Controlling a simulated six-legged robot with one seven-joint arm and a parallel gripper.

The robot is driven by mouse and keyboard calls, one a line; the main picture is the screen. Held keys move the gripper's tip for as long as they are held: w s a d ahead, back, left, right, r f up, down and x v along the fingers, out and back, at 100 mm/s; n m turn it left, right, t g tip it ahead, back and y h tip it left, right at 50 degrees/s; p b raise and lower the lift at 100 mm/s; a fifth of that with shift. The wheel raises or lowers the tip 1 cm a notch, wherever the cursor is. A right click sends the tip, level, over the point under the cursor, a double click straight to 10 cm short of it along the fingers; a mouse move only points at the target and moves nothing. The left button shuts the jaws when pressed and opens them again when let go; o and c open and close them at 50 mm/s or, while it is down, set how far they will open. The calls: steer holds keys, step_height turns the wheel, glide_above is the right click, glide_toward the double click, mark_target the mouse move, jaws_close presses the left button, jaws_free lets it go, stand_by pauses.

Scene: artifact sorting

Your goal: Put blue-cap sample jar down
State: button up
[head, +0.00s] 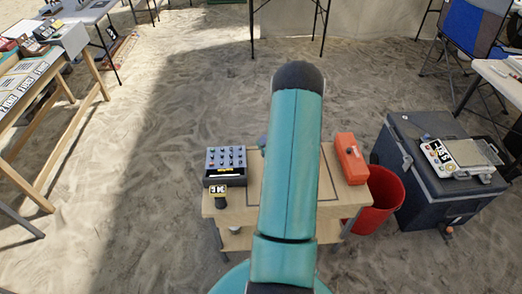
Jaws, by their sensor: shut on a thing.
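My teal arm rises through the middle of the head view and covers the centre of a small wooden table (237,212). My gripper is hidden behind the arm, so its fingers do not show. I see no blue-cap sample jar; the arm may be hiding it. A small grey-teal bit shows at the arm's left edge above the table, too small to identify. A dark outlined rectangle on the tabletop is partly visible on both sides of the arm.
An orange-red case (351,158) lies at the right. A red bucket (385,199) and a dark cooler (418,195) stand right of the table.

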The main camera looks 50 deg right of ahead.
steer(key=shift+w+a+f, duration=0.15)
steer(key=shift+w+f, duration=0.45)
steer(key=shift+f, duration=0.05)
steer(key=shift+w+a+f, duration=0.15)
steer(key=shift+w+f, duration=0.4)
steer(key=shift+f, duration=0.05)
steer(key=shift+w+f, duration=0.15)
steer(key=shift+f, duration=0.75)
steer(key=shift+w+f, duration=0.15)
steer(key=shift+f, duration=0.75)
steer(key=shift+f, duration=0.15)
steer(key=o, duration=1.1)
